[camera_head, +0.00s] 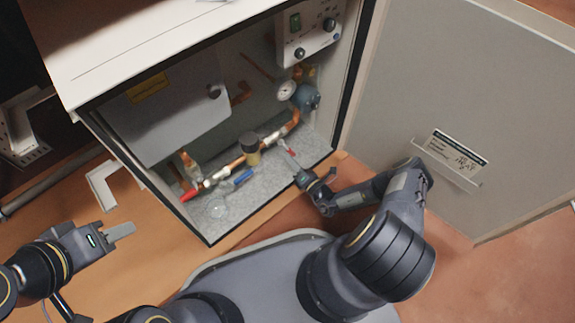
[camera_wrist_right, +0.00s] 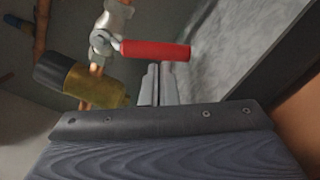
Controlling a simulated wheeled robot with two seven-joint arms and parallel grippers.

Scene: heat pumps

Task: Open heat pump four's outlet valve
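The open heat pump cabinet (camera_head: 160,45) holds copper pipes and valves. A red valve handle (camera_head: 291,153) sits at the pipe's right part, just ahead of my right gripper (camera_head: 287,151). In the right wrist view this red handle (camera_wrist_right: 155,50) points right from a metal valve body (camera_wrist_right: 103,42), just beyond my right fingertips (camera_wrist_right: 159,70). Those fingers are together with nothing visible between them; contact with the handle is unclear. Another red handle (camera_head: 188,195) and a blue handle (camera_head: 243,177) are further left. My left gripper (camera_head: 130,229) is outside the cabinet, its finger gap hidden. I cannot tell which valve is the outlet.
The cabinet door (camera_head: 450,80) stands wide open at right, with a label (camera_head: 460,146). A brass, black-capped part (camera_head: 250,146) and a gauge (camera_head: 287,90) are near the pipes. A grey box (camera_head: 175,110) fills the cabinet's upper left. A white bracket (camera_head: 102,185) is outside, left.

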